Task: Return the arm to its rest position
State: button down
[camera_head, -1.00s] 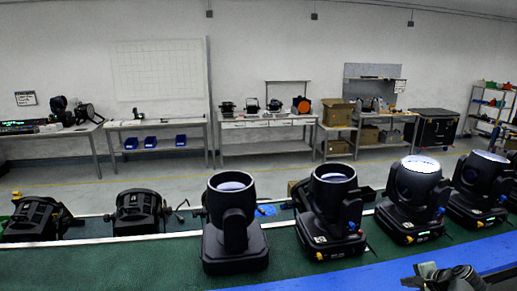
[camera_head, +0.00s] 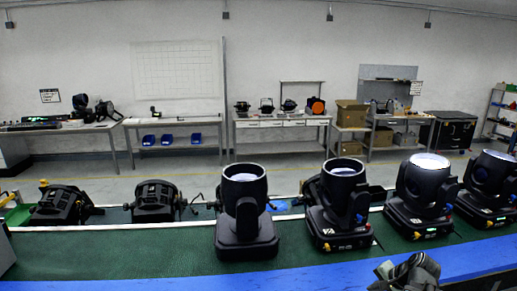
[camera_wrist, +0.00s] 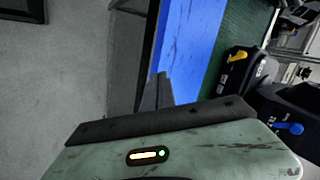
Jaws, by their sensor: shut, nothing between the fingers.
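My gripper (camera_wrist: 157,92) shows in the wrist view as dark fingers, shut with nothing between them, past the pale green wrist housing. It is over the edge of the blue strip (camera_wrist: 190,35), with grey floor to the left. In the head view, part of my arm shows low at the right, in front of the row of lamps; the fingertips cannot be made out there. The nearest lamps in that view are a black moving-head lamp (camera_head: 245,220) at the middle and another (camera_head: 337,205) to its right.
Two more lit lamps (camera_head: 420,195) (camera_head: 490,190) stand to the right on the green bench (camera_head: 150,255). Two low black fixtures (camera_head: 62,205) (camera_head: 155,202) lie at the left. Black lamp bases with a yellow lever (camera_wrist: 238,56) and a blue lever (camera_wrist: 288,128) are right of my gripper.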

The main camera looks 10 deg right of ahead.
jog(key=a+f+n+g+b, duration=0.1)
jog(key=a+n, duration=0.3)
jog(key=a, duration=0.6)
jog(key=a+f+n+g+h, duration=0.1)
jog(key=a+f+n+g, duration=0.2)
jog(key=a, duration=0.8)
jog(key=a+f+n+g+b, duration=0.1)
jog(key=a+f+n+g, duration=0.1)
jog(key=a+n, duration=0.4)
jog(key=a, duration=0.4)
jog(key=shift+a+f+h+b, duration=0.2)
jog(key=shift+a+h+b, duration=0.05)
jog(key=shift+h+b, duration=0.1)
jog(key=shift+w, duration=0.1)
